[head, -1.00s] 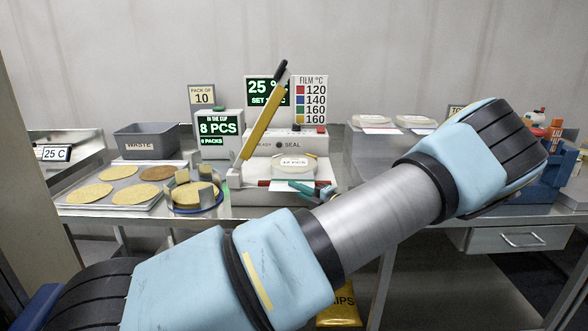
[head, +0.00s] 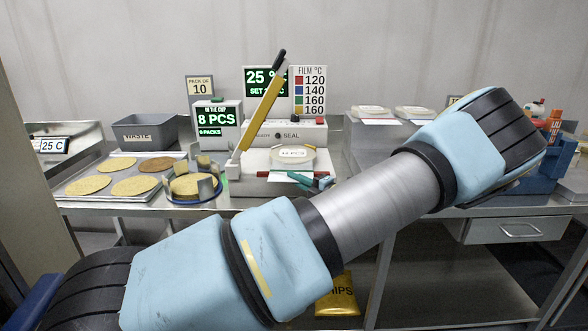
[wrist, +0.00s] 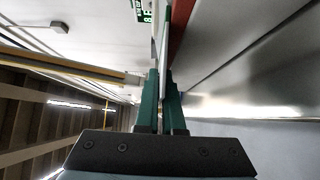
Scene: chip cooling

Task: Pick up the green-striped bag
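The green-striped bag (wrist: 162,42) shows nearly edge-on in the wrist view, as a thin pale sheet with a green edge. My gripper (wrist: 161,82) has its two green fingers close together, one on each side of this sheet, and looks shut on it. In the head view the teal fingers of my gripper (head: 304,180) are at the front of the sealer (head: 250,187), by a flat white sheet (head: 282,177). The bag's stripes cannot be read there. My arm crosses in front and hides part of the gripper.
A yellow-handled sealer lever (head: 262,110) rises just left of the gripper. A cup (head: 292,155) stands on the sealer. A tray (head: 75,187) of chips and a waste bin (head: 145,130) are left. Packs (head: 370,111) lie on the right box. A gold chips bag (head: 338,298) is below.

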